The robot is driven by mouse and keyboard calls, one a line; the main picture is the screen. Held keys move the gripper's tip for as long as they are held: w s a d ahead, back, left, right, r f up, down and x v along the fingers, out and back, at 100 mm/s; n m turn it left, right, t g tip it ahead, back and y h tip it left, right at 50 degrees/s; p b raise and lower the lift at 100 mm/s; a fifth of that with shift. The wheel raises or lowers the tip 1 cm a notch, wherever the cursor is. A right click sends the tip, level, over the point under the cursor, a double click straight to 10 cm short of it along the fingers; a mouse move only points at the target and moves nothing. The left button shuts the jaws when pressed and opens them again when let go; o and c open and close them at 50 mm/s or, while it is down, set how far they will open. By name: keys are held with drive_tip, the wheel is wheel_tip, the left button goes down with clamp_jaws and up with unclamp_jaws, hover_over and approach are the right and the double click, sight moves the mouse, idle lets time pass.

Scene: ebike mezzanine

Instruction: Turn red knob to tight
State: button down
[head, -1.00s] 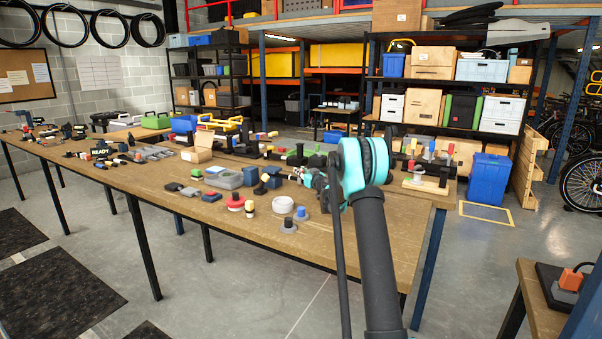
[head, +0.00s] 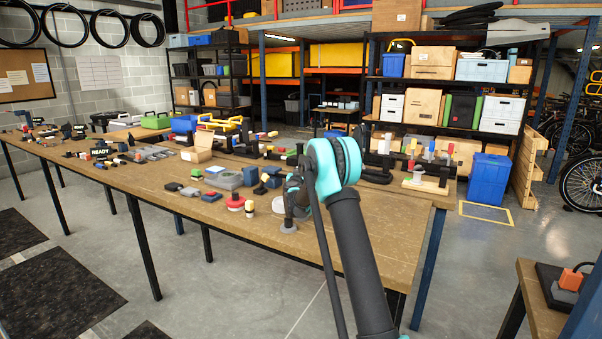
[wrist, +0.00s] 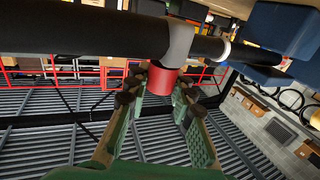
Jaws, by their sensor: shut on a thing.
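In the wrist view, the red knob (wrist: 158,80) is a short red cylinder at a light grey collar (wrist: 180,42) on a long black bar. The two green fingers of my gripper (wrist: 157,88) stand on either side of the knob, with their dark tips closed on it. The knob's turn position cannot be read. In the head view, my gripper (head: 292,205) is low over the front right of the wooden table (head: 365,235), partly hidden by my arm. The gripped knob cannot be made out there.
A red round piece (head: 235,203) and a yellow-topped peg (head: 250,207) stand left of my gripper. A grey round base (head: 288,227) is just below it. Blue blocks (wrist: 283,30) are close at the upper right in the wrist view. The table's right end is mostly clear.

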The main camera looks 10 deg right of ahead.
drive_tip(key=shift+m+h, duration=0.4)
drive_tip(key=shift+h, duration=0.2)
drive_tip(key=c, duration=1.3)
unclamp_jaws()
drive_tip(key=shift+s, duration=0.1)
drive_tip(key=v, duration=0.7)
drive_tip(key=shift+s+a+r, duration=0.1)
